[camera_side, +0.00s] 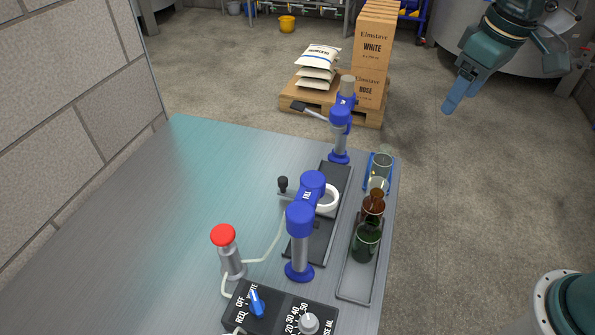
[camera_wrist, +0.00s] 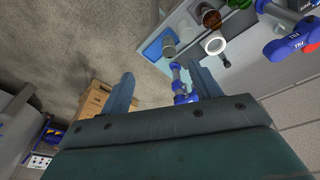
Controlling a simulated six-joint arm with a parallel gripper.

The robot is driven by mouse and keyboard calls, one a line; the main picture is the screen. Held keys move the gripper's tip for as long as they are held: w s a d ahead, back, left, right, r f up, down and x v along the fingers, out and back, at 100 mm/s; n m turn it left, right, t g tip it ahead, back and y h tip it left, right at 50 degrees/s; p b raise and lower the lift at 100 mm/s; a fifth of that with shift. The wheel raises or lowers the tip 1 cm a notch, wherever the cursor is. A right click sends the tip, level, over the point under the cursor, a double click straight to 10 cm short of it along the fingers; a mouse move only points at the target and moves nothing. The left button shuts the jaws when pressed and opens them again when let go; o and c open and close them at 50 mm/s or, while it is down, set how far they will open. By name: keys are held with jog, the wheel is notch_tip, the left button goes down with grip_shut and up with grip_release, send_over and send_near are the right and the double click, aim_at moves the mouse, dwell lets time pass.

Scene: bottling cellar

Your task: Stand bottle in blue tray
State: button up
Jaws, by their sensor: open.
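The blue tray (camera_side: 367,177) lies at the right edge of the steel bench, and it also shows in the wrist view (camera_wrist: 151,50). A clear glass vessel (camera_side: 381,163) stands in it, seemingly upright. In a grey tray (camera_side: 352,291) nearer the side camera stand a brown bottle (camera_side: 373,205) and a green bottle (camera_side: 365,242). A pale clear bottle (camera_side: 376,184) is partly hidden behind the brown one. My gripper (camera_side: 450,105) is open and empty, high beyond the right side of the bench. Its two fingers show spread in the wrist view (camera_wrist: 160,70).
A blue bench device (camera_side: 311,187) with a white ring (camera_side: 328,199) stands left of the trays, and another blue-capped post (camera_side: 340,120) stands behind. A red button (camera_side: 223,235) and control box (camera_side: 271,311) are in front. Boxes (camera_side: 371,50) stand on a floor pallet. The bench's left is clear.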

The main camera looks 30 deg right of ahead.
jog(key=s+d+r+m+t, duration=0.1)
jog(key=s+d+m+t, duration=0.1)
jog(key=s, duration=1.5)
jog(key=shift+d+r+m+t, duration=0.15)
jog(key=shift+d+m+t, duration=0.15)
jog(key=shift+t, duration=0.3)
